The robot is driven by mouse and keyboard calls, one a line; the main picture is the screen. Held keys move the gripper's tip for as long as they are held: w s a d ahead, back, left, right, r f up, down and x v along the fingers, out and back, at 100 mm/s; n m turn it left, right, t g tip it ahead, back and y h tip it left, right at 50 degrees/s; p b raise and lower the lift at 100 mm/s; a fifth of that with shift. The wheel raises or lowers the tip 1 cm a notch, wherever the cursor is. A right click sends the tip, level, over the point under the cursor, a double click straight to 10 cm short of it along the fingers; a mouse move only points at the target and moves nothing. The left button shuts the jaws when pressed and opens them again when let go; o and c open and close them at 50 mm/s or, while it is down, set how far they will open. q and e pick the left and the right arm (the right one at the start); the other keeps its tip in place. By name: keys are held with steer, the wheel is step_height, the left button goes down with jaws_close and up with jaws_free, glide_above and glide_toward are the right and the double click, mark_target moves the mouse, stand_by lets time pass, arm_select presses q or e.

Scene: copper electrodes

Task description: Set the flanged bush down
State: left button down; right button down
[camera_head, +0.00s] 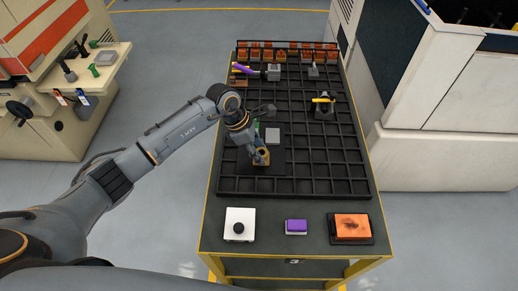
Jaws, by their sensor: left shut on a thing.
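The flanged bush (261,157) is a small brass-coloured ring-shaped part, partly covered by the gripper. My left gripper (258,149) reaches in from the left, points down and is shut on the bush. The bush is over a plain dark plate (268,184) at the left front of the gridded tray. I cannot tell whether it touches the plate. My right gripper is out of the picture.
The cart's gridded black tray (337,169) has many empty cells. A grey block (272,136) sits just behind the bush. Orange electrodes (279,56) line the back. A white button box (239,224), purple block (296,226) and orange pad (352,227) lie along the front.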

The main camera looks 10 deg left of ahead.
arm_select(q)
steer(key=shift+f, duration=0.1)
steer(key=c, duration=0.8)
jaws_free()
steer(key=shift+a+r, duration=0.1)
steer(key=shift+r, duration=0.15)
steer(key=w+b+v, duration=0.1)
steer(key=b+v, duration=0.3)
steer(key=v, duration=0.7)
steer(key=shift+s+r, duration=0.35)
steer(key=shift+s, duration=0.15)
steer(key=shift+s+a+f, duration=0.1)
